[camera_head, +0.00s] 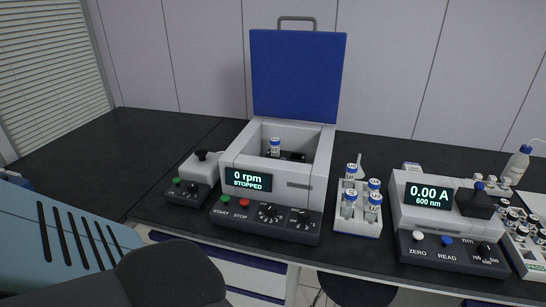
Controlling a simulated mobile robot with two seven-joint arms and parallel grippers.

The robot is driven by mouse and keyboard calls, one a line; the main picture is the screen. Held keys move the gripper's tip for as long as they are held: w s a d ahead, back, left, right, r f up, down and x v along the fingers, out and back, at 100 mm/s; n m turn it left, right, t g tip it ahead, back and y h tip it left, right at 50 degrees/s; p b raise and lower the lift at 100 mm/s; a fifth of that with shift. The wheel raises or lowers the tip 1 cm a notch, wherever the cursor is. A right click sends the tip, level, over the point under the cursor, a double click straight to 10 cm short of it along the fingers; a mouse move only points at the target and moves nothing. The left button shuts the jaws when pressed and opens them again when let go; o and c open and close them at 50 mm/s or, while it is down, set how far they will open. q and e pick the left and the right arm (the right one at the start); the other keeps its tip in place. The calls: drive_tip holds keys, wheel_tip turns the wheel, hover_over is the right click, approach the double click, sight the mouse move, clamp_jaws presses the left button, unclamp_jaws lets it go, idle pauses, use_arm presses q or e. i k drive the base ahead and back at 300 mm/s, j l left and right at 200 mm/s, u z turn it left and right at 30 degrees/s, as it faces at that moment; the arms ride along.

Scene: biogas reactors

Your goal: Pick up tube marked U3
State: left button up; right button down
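A white rack (357,227) in the middle of the bench holds several upright tubes with blue sides and pale marked caps, including a back-left tube (351,171), a back-right tube (373,187), a front-left tube (349,203) and a front-right tube (373,208). The cap marks are too small to read surely, so I cannot tell which is U3. Another blue-capped tube (275,147) stands inside the open centrifuge (313,188). Neither of my grippers is in view.
The centrifuge's blue lid (297,75) stands raised; its display reads 0 rpm, STOPPED. A small mixer (193,183) is left of it. A photometer (441,215) reading 0.00 A, another tube rack (525,238) and a bottle (517,165) are right. The bench's left part is clear.

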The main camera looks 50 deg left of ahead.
sight(275, 142)
drive_tip(key=i, duration=0.5)
drive_tip(key=u, duration=1)
